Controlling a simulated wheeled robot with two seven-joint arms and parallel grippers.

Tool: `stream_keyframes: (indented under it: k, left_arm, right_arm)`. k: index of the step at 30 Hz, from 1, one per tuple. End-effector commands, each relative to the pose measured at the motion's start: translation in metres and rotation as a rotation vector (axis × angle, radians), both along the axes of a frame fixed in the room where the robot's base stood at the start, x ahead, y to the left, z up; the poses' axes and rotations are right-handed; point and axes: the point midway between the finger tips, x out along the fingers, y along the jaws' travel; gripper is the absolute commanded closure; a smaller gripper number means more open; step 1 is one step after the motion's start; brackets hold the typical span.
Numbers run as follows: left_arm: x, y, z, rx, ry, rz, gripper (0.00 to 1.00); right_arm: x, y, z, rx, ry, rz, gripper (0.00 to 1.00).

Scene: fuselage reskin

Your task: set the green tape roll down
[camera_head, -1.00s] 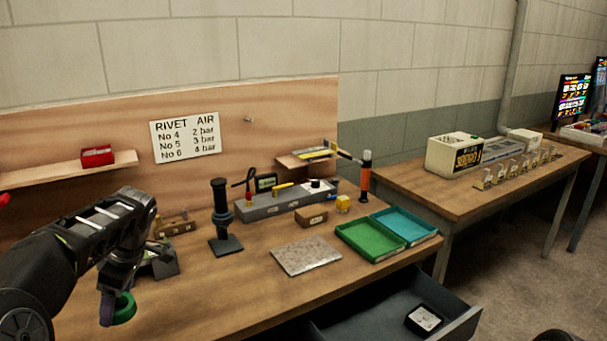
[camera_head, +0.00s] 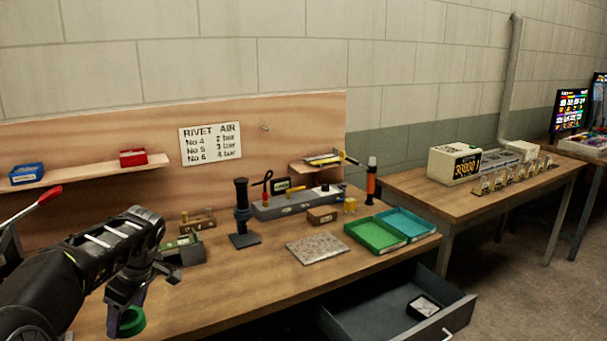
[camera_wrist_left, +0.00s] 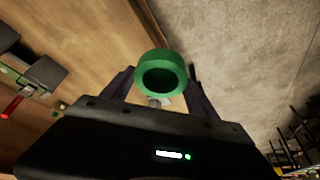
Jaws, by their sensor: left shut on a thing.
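The green tape roll (camera_head: 131,321) hangs in my left gripper (camera_head: 123,312), low at the left near the front edge of the workbench in the head view. In the left wrist view the roll (camera_wrist_left: 162,75) sits between the two dark fingers of my left gripper (camera_wrist_left: 160,90), its hole facing the camera. The fingers are shut on it. The workbench top (camera_head: 220,290) lies beyond and below; I cannot tell the height of the roll above it. In the wrist view the bench edge runs beside the roll, with floor to the right. My right gripper is not in view.
A grey stone-like plate (camera_head: 317,249), a green tray (camera_head: 375,235) and a teal tray (camera_head: 405,225) lie on the bench. A black stand (camera_head: 243,215) is upright left of the plate. An open drawer (camera_head: 390,318) juts out at the front. The bench front-centre is clear.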

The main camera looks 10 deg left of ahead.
Motion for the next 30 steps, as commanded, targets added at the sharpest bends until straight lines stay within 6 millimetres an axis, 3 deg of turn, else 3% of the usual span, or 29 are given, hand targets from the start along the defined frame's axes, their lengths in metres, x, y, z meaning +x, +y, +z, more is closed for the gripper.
stream_keyframes:
  k: [5,11,14,18,24,30]
  left_arm:
    - [0.014,-0.012,-0.016,-0.004,0.012,-0.210,0.78]
    - [0.032,-0.049,-0.044,-0.008,0.026,-0.545,0.78]
    - [0.038,-0.083,-0.061,-0.006,0.029,-0.763,0.78]
    - [0.039,-0.142,-0.084,0.001,0.023,-1.086,0.78]
    - [0.018,-0.224,-0.108,0.002,0.001,-1.426,0.78]
    - [-0.002,-0.260,-0.112,-0.013,0.002,-1.515,0.78]
  right_arm:
    - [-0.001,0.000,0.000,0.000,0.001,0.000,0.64]
    - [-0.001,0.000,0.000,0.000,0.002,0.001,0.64]
    - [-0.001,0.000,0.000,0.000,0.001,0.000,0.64]
    - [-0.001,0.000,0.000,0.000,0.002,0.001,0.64]
    - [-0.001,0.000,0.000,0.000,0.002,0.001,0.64]
    - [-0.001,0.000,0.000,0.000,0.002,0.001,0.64]
